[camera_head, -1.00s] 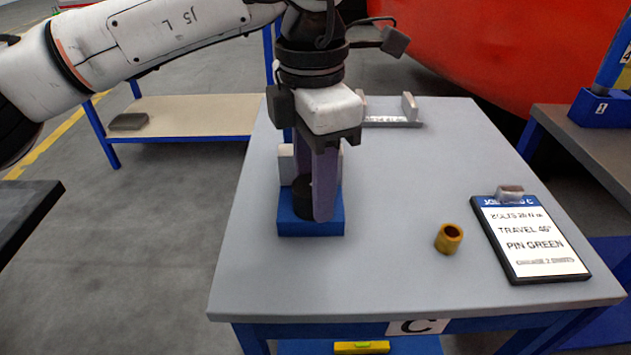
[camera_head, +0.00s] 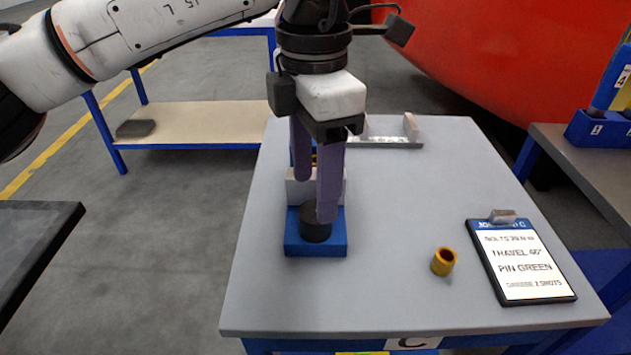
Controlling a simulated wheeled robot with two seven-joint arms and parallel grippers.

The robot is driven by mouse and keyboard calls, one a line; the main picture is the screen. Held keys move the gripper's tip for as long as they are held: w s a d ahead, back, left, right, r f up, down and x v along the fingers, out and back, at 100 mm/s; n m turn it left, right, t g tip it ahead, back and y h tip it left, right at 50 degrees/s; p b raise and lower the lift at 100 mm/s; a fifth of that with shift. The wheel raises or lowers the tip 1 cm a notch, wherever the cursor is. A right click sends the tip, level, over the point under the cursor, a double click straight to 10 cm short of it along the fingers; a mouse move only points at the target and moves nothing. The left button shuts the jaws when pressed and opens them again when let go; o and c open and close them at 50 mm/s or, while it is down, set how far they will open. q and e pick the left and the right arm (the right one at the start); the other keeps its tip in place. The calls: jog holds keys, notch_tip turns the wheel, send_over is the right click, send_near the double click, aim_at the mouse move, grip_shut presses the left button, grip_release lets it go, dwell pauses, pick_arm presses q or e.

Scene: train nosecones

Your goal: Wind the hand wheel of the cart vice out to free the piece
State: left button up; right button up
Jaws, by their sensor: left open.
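The cart vice has a blue base (camera_head: 334,248) on the grey cart top (camera_head: 400,290), with pale grey jaws (camera_head: 298,190) behind. Its black hand wheel (camera_head: 314,226) sits on the front of the base. My left gripper (camera_head: 314,200) hangs over the vice, fingers down and open. The right finger's tip overlaps the wheel's right edge; the left finger ends higher, behind the wheel. I cannot tell whether either touches the wheel. A small brassy bit shows between the fingers by the jaws, mostly hidden. My right gripper is not in view.
A brass bushing (camera_head: 444,261) and a clipboard (camera_head: 525,262) lie on the cart's right side. A grey bracket (camera_head: 385,142) stands at the back. The middle of the cart top is clear. Another bench (camera_head: 590,150) stands at the right.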

aim_at(314, 210)
pick_arm(q)
notch_tip(314, 210, up, 2)
jog(key=shift+s+r+p, duration=0.1)
jog(key=shift+r+p, duration=0.05)
jog(key=shift+p, duration=0.3)
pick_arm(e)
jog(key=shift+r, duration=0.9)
pick_arm(q)
jog(key=shift+r+m+p, duration=0.35)
jog(key=shift+m+p, duration=0.4)
jog(key=shift+m, duration=0.15)
jog(key=m+p, duration=0.3)
jog(key=m, duration=0.2)
jog(key=m+p, duration=0.3)
jog(key=m, duration=0.2)
jog(key=m+p, duration=0.3)
jog(key=m, duration=0.2)
jog(key=shift+w+r+m, duration=0.25)
jog(key=shift+r+m, duration=0.05)
jog(key=shift+r, duration=0.05)
notch_tip(314, 210, down, 10)
jog(key=shift+r+p, duration=0.15)
jog(key=shift+p, duration=0.55)
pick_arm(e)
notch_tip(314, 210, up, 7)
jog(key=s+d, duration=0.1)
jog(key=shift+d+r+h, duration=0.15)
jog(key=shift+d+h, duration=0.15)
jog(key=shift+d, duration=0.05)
